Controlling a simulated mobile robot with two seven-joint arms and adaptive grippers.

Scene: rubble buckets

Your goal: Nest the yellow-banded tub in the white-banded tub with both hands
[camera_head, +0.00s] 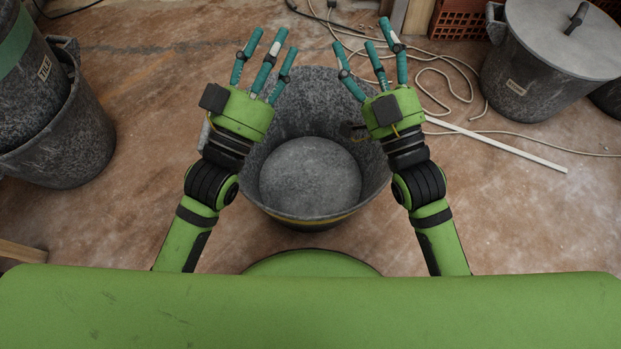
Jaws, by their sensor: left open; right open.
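The yellow-banded tub (310,185) is a dark grey, speckled, empty bucket standing upright in the middle, just in front of me. Its yellow band shows only as a thin strip low on the near side. My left gripper (268,48) is open, with its fingers pointing away from me over the tub's left far side. My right gripper (366,46) is open in the same way at the right far side. Neither gripper holds anything. Whether the hands touch the rim cannot be told. I see no white-banded tub in this view.
A green-banded tub (22,60) sits in another grey tub (75,150) at the left. A lidded grey tub (520,90) stands at the right. A red crate (465,18), a loose cord (460,85) and a white strip (510,150) lie behind and right. Floor at front right is clear.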

